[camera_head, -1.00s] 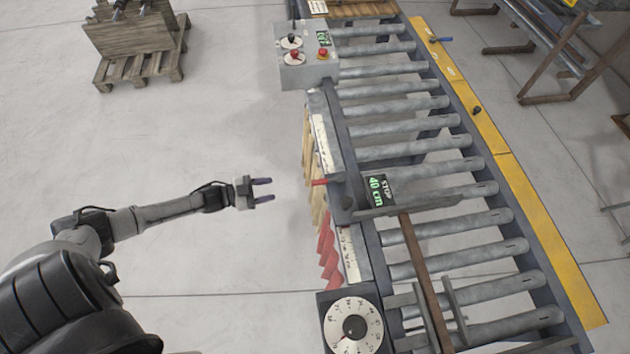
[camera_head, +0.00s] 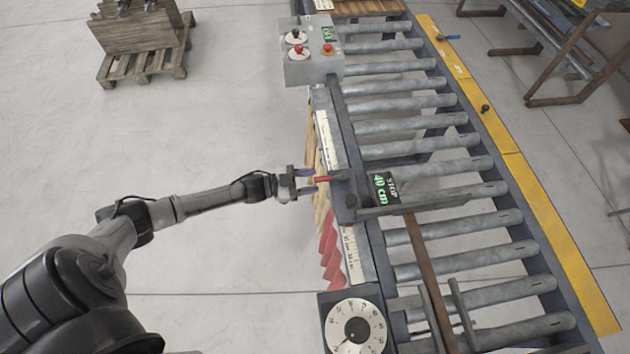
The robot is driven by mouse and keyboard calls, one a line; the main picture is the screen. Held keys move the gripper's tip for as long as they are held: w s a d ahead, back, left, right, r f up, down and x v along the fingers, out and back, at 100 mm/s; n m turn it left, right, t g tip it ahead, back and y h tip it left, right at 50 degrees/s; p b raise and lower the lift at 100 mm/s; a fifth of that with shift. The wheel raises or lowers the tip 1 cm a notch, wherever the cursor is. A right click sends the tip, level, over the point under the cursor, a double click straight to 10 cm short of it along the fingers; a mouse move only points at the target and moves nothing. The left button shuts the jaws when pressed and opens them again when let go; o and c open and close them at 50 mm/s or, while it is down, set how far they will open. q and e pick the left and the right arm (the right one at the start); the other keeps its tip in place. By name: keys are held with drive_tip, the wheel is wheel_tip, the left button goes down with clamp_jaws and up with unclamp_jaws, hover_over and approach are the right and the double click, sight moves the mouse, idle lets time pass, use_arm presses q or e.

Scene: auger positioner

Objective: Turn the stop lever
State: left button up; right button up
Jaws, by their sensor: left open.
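The stop lever (camera_head: 326,179) is a short red handle sticking out to the left from the grey stop carriage (camera_head: 345,202) on the conveyor's left rail. A display (camera_head: 384,187) on the stop reads "STOP 40 cm". My left gripper (camera_head: 306,180) is open, its two purple-tipped fingers pointing right, one above and one below the lever's outer end. I cannot tell whether they touch it. My right gripper is not in view.
A roller conveyor (camera_head: 412,128) runs along the right. A control box (camera_head: 312,66) with knobs and a red button stands at its upper left. A numbered dial (camera_head: 355,330) is at the bottom. The floor left of the conveyor is clear up to a pallet (camera_head: 146,66).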

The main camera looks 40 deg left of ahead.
use_arm(q)
drive_tip(key=shift+x, duration=0.8)
clamp_jaws()
